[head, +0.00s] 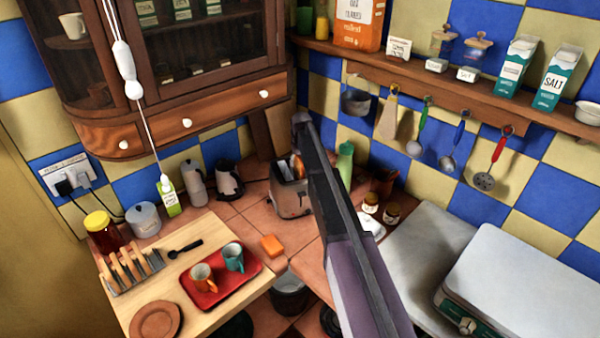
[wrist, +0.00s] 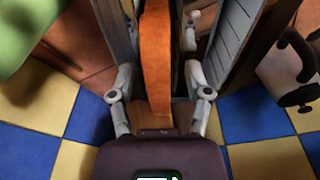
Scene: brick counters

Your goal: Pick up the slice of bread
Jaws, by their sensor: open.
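A slice of bread (head: 299,167) with an orange-brown crust stands upright in the metal toaster (head: 290,199) on the tiled counter. In the wrist view the slice (wrist: 155,60) is seen edge-on. My gripper (wrist: 160,30) is open, with one finger on each side of the slice. A gap shows beside the bread, and I cannot tell whether either finger touches it. Grey surfaces that look like the toaster (wrist: 228,45) flank the fingers. In the head view my arm crosses in front of the toaster's right side and my gripper is not clearly visible.
A toast rack (head: 130,270) with slices and a red tray (head: 220,292) with two mugs are at the left. An orange sponge (head: 271,246) lies before the toaster. A green bottle (head: 345,165) and jars (head: 391,213) stand to its right. Utensils (head: 450,150) hang above.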

